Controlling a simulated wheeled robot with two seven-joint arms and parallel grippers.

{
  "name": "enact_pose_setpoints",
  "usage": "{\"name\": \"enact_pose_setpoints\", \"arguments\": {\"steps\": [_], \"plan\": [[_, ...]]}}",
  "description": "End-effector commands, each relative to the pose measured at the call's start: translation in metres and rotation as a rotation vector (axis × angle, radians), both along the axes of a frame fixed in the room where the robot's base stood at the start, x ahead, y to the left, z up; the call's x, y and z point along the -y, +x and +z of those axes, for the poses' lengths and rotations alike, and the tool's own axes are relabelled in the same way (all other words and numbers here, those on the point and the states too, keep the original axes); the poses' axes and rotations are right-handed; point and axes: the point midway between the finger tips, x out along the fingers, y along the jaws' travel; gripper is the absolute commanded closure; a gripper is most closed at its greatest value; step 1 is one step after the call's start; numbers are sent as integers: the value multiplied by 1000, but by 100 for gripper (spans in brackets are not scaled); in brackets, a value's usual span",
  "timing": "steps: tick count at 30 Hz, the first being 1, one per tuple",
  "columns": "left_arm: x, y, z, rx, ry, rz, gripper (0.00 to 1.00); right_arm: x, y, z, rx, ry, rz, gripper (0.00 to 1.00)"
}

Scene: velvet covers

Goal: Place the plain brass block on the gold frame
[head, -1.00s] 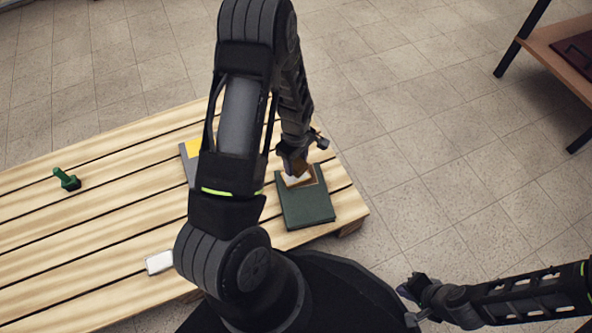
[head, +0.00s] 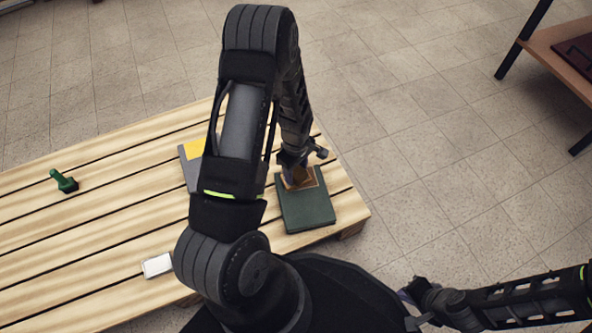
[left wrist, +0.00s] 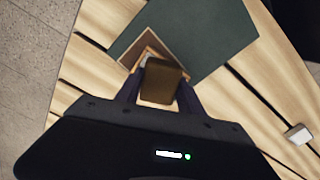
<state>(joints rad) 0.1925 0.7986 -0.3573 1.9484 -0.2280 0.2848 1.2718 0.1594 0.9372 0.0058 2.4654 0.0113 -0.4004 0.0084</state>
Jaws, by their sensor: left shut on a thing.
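My left gripper (head: 297,175) is shut on the brown brass block (left wrist: 160,80) and holds it at the gold frame (left wrist: 136,50). The frame lies at the far edge of a dark green velvet cover (head: 308,212), which also shows in the left wrist view (left wrist: 205,40). In the head view the gripper hides part of the frame and block.
The slatted wooden table (head: 110,225) carries a green-handled object (head: 64,181), a white block (head: 157,265) and a grey cover with a yellow patch (head: 194,150), partly behind my left arm. A brown table (head: 560,60) with a dark red panel stands at the far right.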

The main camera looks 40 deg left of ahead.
Motion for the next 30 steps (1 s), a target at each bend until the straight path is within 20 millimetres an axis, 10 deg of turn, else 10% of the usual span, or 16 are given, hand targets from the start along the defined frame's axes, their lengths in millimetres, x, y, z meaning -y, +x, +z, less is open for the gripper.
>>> {"name": "enact_pose_setpoints", "arguments": {"steps": [1, 2, 9, 20, 30], "plan": [[0, 1, -2, 2, 1, 0, 100, 0, 0, -2, 1, 0, 0, 100], [0, 0, -2, 0, 0, 0, 53, 0, 0, -2, 1, 0, 0, 100], [0, 0, -2, 0, 0, 0, 34, 0, 0, -1, 1, 0, 0, 100], [0, 0, 4, 0, 0, 0, 33, 0, 0, 3, -1, 0, 0, 100], [0, 1, 60, 2, 1, -1, 33, 1, -4, 33, -11, 2, 5, 100]]}}
